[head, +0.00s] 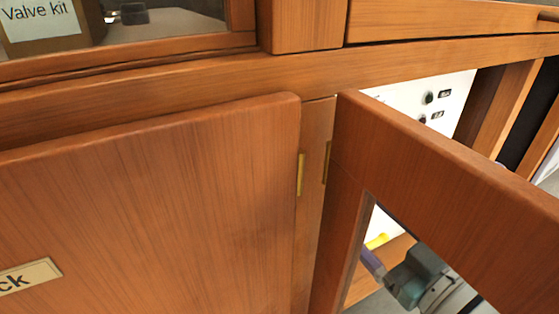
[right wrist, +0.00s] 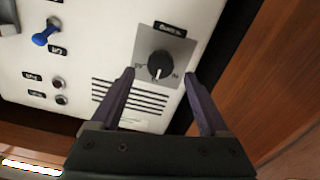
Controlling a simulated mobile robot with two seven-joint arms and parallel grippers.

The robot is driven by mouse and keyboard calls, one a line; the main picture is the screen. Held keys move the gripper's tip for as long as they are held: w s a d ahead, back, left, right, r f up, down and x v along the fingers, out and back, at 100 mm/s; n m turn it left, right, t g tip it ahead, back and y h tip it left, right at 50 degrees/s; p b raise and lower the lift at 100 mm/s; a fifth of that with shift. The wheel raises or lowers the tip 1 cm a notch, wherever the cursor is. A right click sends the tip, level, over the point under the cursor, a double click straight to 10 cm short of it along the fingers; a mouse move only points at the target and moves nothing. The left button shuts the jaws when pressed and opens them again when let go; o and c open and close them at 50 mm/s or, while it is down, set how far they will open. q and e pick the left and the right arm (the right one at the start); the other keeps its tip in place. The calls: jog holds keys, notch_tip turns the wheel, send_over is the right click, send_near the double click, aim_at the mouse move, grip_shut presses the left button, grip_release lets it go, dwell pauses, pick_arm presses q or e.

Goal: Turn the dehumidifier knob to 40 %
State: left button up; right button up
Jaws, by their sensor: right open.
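The dehumidifier knob (right wrist: 159,65) is black and round, on a grey square plate on a white panel (right wrist: 110,40) in the right wrist view. A small label sits above it, too blurred to read. My right gripper (right wrist: 160,80) is open, its two purple fingers on either side of the knob's lower part in the picture. I cannot tell whether they touch it. In the head view the right gripper (head: 372,262) shows partly through the glass of an open cabinet door (head: 440,150). The knob is not visible in the head view. My left gripper is not in view.
The panel also carries a blue lever (right wrist: 46,33), small black buttons (right wrist: 60,92) and a slotted vent (right wrist: 130,98). A wooden wall (right wrist: 270,70) stands close on the right of the panel. A closed wooden door (head: 150,190) is at left in the head view.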

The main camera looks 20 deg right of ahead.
jog(key=shift+w+a, duration=0.1)
jog(key=shift+w, duration=1)
grip_shut()
